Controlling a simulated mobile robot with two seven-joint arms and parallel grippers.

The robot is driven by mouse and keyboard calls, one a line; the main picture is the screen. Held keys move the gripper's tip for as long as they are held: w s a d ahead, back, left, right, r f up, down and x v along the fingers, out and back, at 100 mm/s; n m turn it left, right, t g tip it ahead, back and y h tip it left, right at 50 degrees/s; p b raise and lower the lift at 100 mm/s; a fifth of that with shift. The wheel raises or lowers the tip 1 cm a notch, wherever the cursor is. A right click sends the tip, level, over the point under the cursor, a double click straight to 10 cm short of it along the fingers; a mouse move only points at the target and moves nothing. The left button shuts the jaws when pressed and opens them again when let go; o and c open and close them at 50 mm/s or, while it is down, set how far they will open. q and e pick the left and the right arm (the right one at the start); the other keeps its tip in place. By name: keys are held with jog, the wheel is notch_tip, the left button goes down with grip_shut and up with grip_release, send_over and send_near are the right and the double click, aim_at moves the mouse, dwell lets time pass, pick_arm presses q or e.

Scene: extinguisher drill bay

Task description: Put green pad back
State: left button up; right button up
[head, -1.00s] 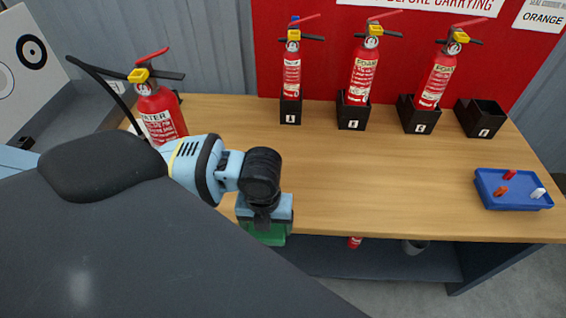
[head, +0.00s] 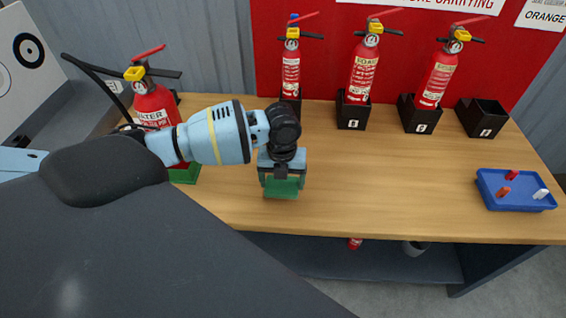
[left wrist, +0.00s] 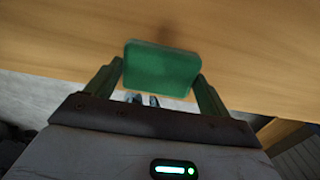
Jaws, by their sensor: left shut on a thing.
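My left gripper (head: 282,172) is shut on the green pad (head: 282,188) and holds it over the front part of the wooden table. In the left wrist view the green pad (left wrist: 161,68) sits between the two fingers, with the table's wood beyond it. Whether the pad touches the table I cannot tell. A second green piece (head: 186,173) shows at the foot of the extinguisher at the left, partly hidden by my left arm. My right gripper is not in view.
A red extinguisher (head: 154,103) stands at the left of the table (head: 390,185). Three more stand in black holders along the back, beside an empty black holder (head: 482,118). A blue tray (head: 516,203) with small pegs lies at the right. The table's middle is clear.

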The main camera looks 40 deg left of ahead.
aim_at(283, 186)
pick_arm(q)
jog(key=shift+w+a, duration=0.1)
jog(key=shift+w, duration=0.2)
jog(key=shift+f, duration=1.75)
jog(key=shift+f, duration=0.2)
jog(key=o, duration=0.9)
notch_tip(283, 186, up, 12)
jog(key=shift+r+p, duration=0.2)
jog(key=shift+p, duration=0.25)
